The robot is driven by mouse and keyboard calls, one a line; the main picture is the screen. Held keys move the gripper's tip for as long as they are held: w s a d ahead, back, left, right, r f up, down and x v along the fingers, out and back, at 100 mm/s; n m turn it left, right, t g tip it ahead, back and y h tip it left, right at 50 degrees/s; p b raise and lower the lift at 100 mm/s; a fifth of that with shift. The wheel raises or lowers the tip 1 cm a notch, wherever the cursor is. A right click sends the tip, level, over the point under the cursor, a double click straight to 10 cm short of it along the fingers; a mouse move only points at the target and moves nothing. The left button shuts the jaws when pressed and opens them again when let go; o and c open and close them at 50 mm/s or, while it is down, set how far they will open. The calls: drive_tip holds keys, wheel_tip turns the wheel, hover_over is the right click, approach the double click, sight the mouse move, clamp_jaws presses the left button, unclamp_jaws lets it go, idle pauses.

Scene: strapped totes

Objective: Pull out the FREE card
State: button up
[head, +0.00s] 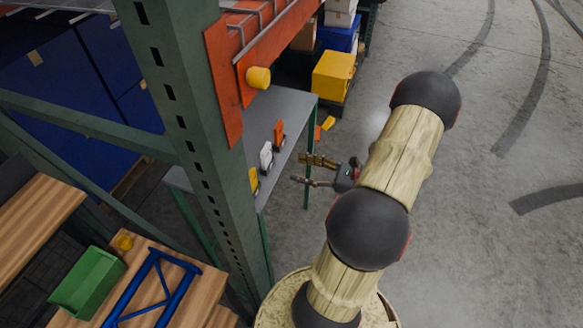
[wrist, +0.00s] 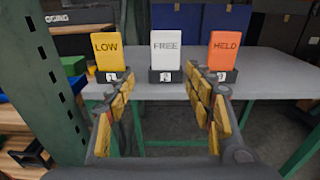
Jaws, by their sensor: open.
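The white FREE card (wrist: 166,50) stands upright in a dark holder (wrist: 165,76) on the grey table, in the middle of the wrist view. It also shows in the head view (head: 266,157). The yellow LOW card (wrist: 105,52) stands to its left and the orange HELD card (wrist: 223,50) to its right, each in its own holder. My gripper (wrist: 162,92) is open and empty, its yellow-padded fingers spread on either side of the FREE card's line. In the head view my gripper (head: 309,170) is off the table's edge, apart from the cards.
The grey table (wrist: 270,90) carries the three holders along its near edge. A green rack upright (wrist: 38,75) stands close on the left. A yellow box (head: 333,76) sits behind the table in the head view. Open concrete floor lies to the right.

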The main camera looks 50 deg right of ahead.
sight(268, 153)
drive_tip(key=shift+m+t, duration=0.3)
drive_tip(key=shift+t, duration=0.1)
drive_tip(key=x, duration=0.4)
drive_tip(key=r+x, duration=0.1)
drive_tip(key=x, duration=0.3)
drive_tip(key=d+x, duration=0.1)
drive_tip(key=x, duration=0.4)
drive_tip(key=shift+w+r, duration=0.15)
drive_tip(key=shift+r, duration=0.1)
drive_tip(key=c, duration=0.3)
drive_tip(key=c, duration=0.8)
drive_tip(key=shift+c, duration=0.2)
drive_tip(key=shift+r, duration=0.15)
drive_tip(key=shift+r+p, duration=1.9)
drive_tip(key=shift+r, duration=0.45)
drive_tip(key=p+v, duration=0.1)
drive_tip(key=v, duration=0.9)
